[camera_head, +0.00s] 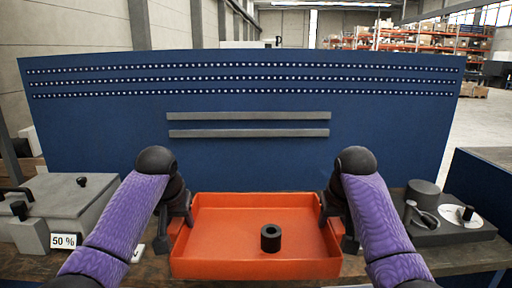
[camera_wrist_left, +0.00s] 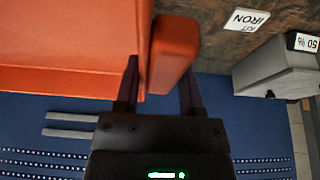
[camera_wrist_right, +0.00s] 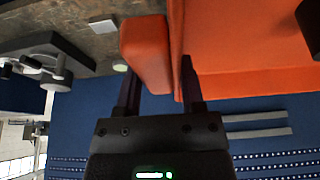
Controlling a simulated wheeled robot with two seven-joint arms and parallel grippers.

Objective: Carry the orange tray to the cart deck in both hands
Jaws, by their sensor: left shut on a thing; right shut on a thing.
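The orange tray (camera_head: 215,265) is in the middle of the head view, in front of the blue back panel, with a black hollow cylinder (camera_head: 271,238) standing in it. My left gripper (camera_head: 186,212) is shut on the tray's left side; in the left wrist view its fingers (camera_wrist_left: 158,85) straddle the orange handle block (camera_wrist_left: 173,50). My right gripper (camera_head: 328,212) is shut on the tray's right side; in the right wrist view its fingers (camera_wrist_right: 160,85) straddle the other handle block (camera_wrist_right: 145,50). The tray looks level. I cannot tell whether it touches the bench.
A grey box (camera_head: 60,205) with a "50 %" label stands at left on the wooden bench (camera_head: 470,258). A grey fixture with a cylinder (camera_head: 423,193) stands at right. A blue panel (camera_head: 250,150) with two grey rails rises behind. A dark blue surface (camera_head: 485,190) shows at far right.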

